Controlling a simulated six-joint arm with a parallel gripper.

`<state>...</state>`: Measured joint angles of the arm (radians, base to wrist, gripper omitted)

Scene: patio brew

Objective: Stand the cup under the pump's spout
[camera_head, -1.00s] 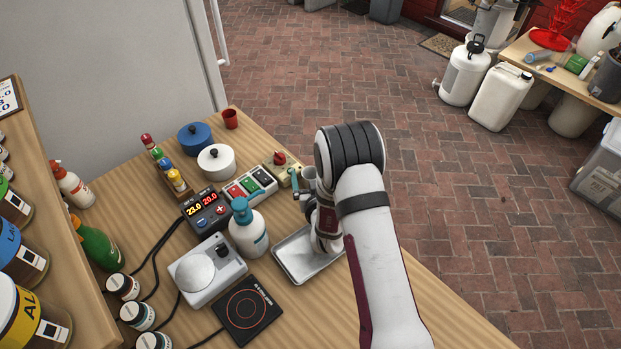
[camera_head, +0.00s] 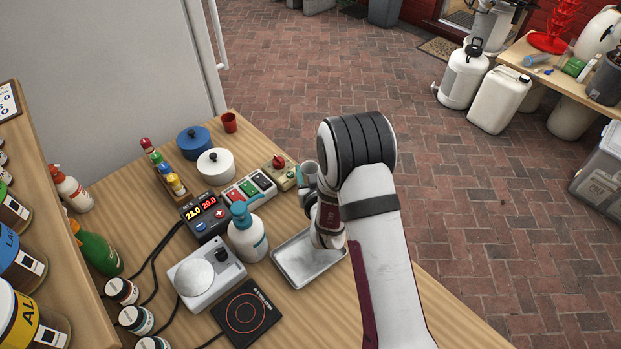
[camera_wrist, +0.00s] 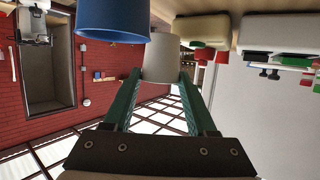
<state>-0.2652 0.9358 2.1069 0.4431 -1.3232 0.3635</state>
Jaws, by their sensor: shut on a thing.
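A small grey cup (camera_head: 309,171) is in my gripper (camera_head: 304,185), just left of my wrist. It looks about upright; the wrist view also shows the cup (camera_wrist: 163,60) between the two green fingers of my gripper (camera_wrist: 162,88). The pump bottle (camera_head: 247,238) is white with a blue head (camera_head: 241,209), and stands on the table left of my gripper. Its spout (camera_head: 258,199) points right toward the cup, but the cup is apart from it, further back and right. My wrist hides part of the cup's surroundings.
A metal tray (camera_head: 290,277) lies below my wrist. A switch box (camera_head: 247,190), a red-knobbed box (camera_head: 280,172), a display unit (camera_head: 203,214), a scale (camera_head: 193,279) and a hot plate (camera_head: 245,313) crowd the pump. A blue thing (camera_wrist: 112,22) is near the cup in the wrist view.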

